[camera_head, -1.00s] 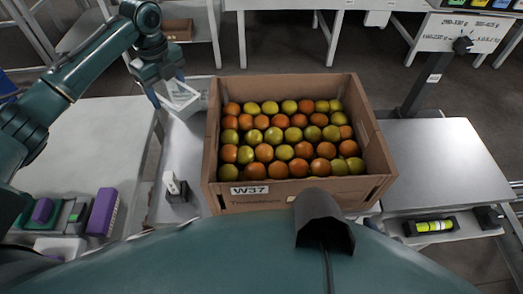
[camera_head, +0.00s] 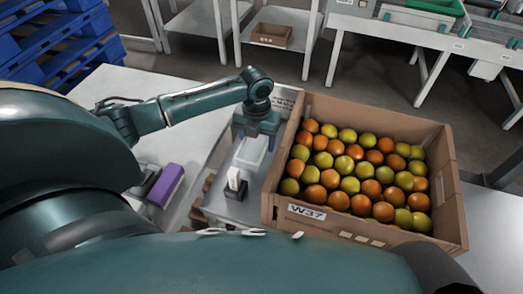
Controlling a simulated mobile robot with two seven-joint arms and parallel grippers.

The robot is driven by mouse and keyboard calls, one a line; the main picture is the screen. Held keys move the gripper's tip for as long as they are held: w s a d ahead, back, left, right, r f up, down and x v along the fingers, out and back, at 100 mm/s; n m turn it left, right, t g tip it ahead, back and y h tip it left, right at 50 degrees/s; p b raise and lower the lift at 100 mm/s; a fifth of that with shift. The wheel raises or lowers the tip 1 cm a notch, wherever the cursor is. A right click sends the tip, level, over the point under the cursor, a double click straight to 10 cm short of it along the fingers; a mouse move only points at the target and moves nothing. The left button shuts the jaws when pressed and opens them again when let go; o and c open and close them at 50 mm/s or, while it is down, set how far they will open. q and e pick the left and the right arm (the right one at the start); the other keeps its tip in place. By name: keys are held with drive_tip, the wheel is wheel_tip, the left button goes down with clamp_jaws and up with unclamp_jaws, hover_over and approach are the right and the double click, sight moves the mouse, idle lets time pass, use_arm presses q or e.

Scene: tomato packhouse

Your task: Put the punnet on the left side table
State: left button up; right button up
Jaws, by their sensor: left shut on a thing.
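My left gripper (camera_head: 257,127) is shut on a small white punnet (camera_head: 252,152). It holds the punnet just left of the tomato box, over the narrow steel surface; I cannot tell whether the punnet touches that surface. The inside of the punnet looks empty, with part hidden by the gripper. The left side table (camera_head: 101,84) is a pale top at the left, partly hidden behind my left arm. My right gripper is not in view.
A cardboard box (camera_head: 268,206) of red and green-yellow tomatoes stands close right of the punnet. A small white device (camera_head: 235,180) on a dark base stands before it. A purple item (camera_head: 166,185) lies on the side table's near end. Blue pallets (camera_head: 84,38) stand behind.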

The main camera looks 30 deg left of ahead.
sight(257, 147)
use_arm(q)
drive_tip(key=shift+f, duration=2.1)
drive_tip(key=shift+f+b, duration=0.2)
drive_tip(key=shift+b, duration=0.1)
drive_tip(key=o, duration=0.9)
drive_tip(key=shift+o, duration=0.2)
wheel_tip(257, 147, up, 12)
drive_tip(key=p, duration=0.1)
drive_tip(key=shift+r, duration=0.2)
